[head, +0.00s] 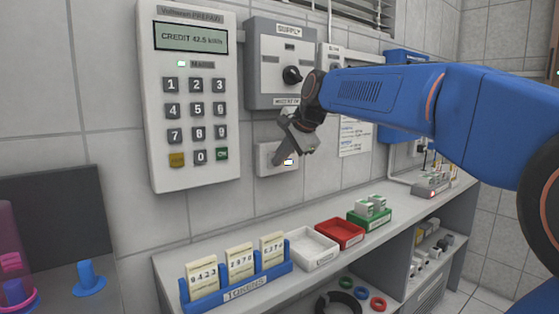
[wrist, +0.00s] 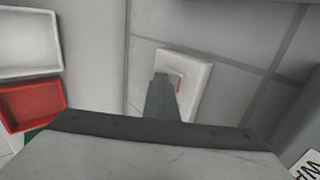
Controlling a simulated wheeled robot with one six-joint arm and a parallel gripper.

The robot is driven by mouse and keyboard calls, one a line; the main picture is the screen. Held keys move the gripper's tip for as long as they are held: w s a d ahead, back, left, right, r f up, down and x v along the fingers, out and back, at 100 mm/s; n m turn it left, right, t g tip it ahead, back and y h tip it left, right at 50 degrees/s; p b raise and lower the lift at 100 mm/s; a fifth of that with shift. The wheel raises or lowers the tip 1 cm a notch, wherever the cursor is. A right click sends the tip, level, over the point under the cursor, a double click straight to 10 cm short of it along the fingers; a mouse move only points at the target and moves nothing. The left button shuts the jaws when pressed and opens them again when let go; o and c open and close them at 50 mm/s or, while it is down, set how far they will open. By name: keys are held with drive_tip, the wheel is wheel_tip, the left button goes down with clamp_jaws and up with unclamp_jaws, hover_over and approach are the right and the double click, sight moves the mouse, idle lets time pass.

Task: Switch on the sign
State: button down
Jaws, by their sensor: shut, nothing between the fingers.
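A white switch plate (head: 264,160) is on the tiled wall below the grey SUPPLY box. A small pale-yellow patch (head: 288,162) shows near its right side. My gripper (head: 279,160) is shut and empty, with its tip in front of the plate. In the wrist view the shut fingers (wrist: 160,80) point at the white plate (wrist: 194,72) and hide part of it; a bit of red shows beside them. I cannot tell whether the tip touches the switch. A small label above the plate is partly hidden by my arm. No sign can be picked out for certain.
A keypad meter (head: 190,95) reading CREDIT 42.5 kWh is left of the plate. The SUPPLY box (head: 283,60) with a black knob is above. On the counter stand a blue TOKENS rack (head: 238,290), a white tray (head: 313,262), a red tray (head: 340,245) and a green tray (head: 372,222).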

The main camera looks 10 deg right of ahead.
drive_tip(key=shift+r, duration=0.65)
drive_tip(key=v, duration=1.7)
drive_tip(key=shift+s, duration=0.15)
drive_tip(key=shift+d, duration=0.1)
